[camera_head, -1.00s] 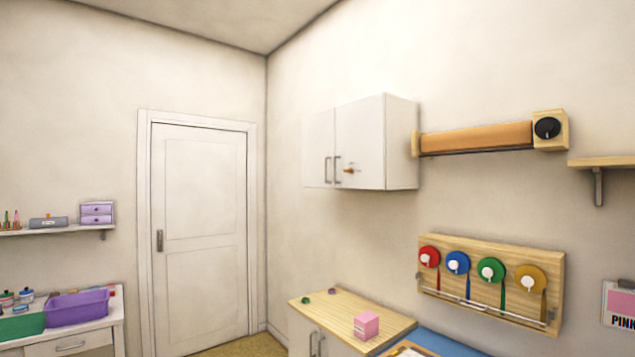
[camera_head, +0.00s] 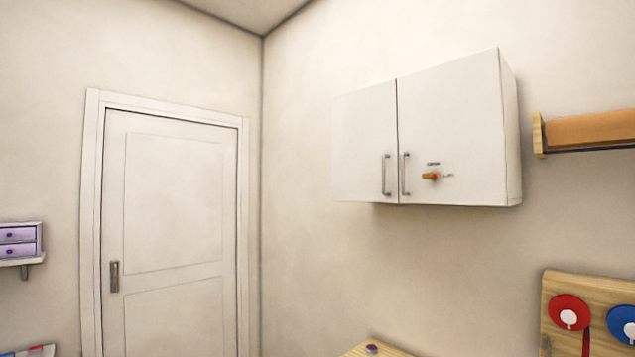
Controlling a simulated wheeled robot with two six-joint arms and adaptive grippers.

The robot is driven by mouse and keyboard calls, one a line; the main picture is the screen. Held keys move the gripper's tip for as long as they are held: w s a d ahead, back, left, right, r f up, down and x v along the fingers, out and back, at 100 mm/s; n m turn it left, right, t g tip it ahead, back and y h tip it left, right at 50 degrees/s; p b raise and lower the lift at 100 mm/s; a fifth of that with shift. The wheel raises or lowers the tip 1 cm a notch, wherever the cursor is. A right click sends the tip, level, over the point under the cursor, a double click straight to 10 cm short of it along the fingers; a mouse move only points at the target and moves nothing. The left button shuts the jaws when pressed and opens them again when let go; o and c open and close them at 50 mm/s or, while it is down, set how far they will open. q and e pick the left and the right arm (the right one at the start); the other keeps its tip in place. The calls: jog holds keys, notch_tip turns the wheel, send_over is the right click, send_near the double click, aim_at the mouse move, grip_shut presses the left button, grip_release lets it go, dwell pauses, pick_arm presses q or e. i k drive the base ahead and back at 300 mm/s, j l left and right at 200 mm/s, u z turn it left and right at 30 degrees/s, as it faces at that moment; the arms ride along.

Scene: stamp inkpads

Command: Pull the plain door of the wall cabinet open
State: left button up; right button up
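The white wall cabinet (camera_head: 510,140) hangs on the right wall, with two doors side by side, both closed. The plain door (camera_head: 363,140) is the left one; it has only a vertical grey bar handle (camera_head: 386,174) near its right edge. The right door (camera_head: 450,120) has its own bar handle (camera_head: 405,174) and an orange turn knob (camera_head: 430,176) with small, unreadable markings around it. Neither of my grippers is in view.
A wooden counter top (camera_head: 372,350) shows at the bottom, below the cabinet, with a small dark round object on it. A closed white room door (camera_head: 170,230) is at the left.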

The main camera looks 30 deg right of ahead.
aim_at(365, 153)
jog(key=i+z, duration=0.2)
jog(key=i, duration=0.25)
jog(key=i+j+z, duration=0.15)
jog(key=i, duration=0.25)
jog(key=i+j+z, duration=0.2)
jog(key=i, duration=0.25)
jog(key=i+j+z, duration=0.2)
jog(key=i, duration=0.2)
jog(key=i+j+z, duration=0.25)
jog(key=z, duration=0.2)
jog(key=i+j+z, duration=0.55)
jog(key=j+z, duration=0.2)
jog(key=z, duration=0.15)
jog(key=i+j+z, duration=0.1)
jog(key=j+z, duration=0.5)
jog(key=j, duration=0.3)
jog(key=i, duration=0.05)
